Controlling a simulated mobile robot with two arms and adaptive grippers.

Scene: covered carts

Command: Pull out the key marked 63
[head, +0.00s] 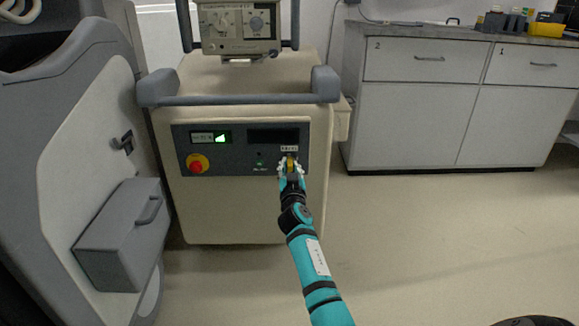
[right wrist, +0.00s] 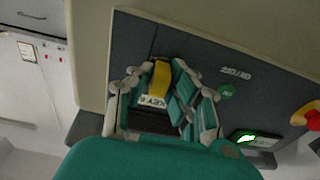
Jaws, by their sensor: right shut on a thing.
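In the head view, my right gripper (head: 291,170) is at the right part of the cart's dark control panel (head: 225,165), just under a small white label (head: 289,148). A bit of yellow shows between the fingers. I cannot tell how deep the key sits in the panel. My left gripper is not in view.
The panel also has a red knob on yellow (head: 197,163), a lit display (head: 210,137) and a green light (head: 259,163). The beige cart has a grey handle bar (head: 240,100). A grey machine (head: 75,150) stands close at left. White cabinets (head: 410,120) stand at right; the floor before them is clear.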

